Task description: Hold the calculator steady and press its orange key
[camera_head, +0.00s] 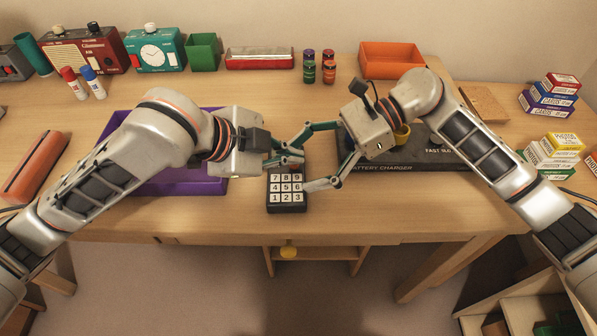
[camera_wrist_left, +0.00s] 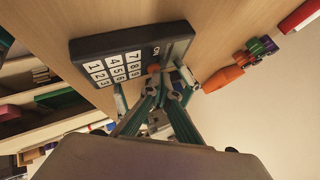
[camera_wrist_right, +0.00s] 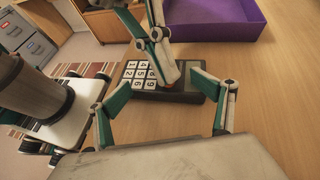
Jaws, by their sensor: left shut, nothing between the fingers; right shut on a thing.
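The black calculator (camera_head: 287,208) with white number keys lies on the desk near its front edge; it also shows in the left wrist view (camera_wrist_left: 120,43) and right wrist view (camera_wrist_right: 185,96). My right gripper (camera_wrist_right: 165,95) is shut on the calculator, one finger towards each end. My left gripper (camera_head: 292,158) is shut and empty, its fingertips over the calculator's upper part. The orange key (camera_wrist_left: 154,68) shows beside the left fingertips (camera_wrist_left: 168,76). They mostly hide it, and I cannot tell whether they touch or press it.
A purple tray (camera_head: 200,187) lies left of the calculator, under my left arm. A dark battery charger (camera_head: 420,160) stands to the right, under my right arm. An orange bin (camera_head: 390,58) and small batteries (camera_head: 329,72) stand behind. The desk's front edge is close.

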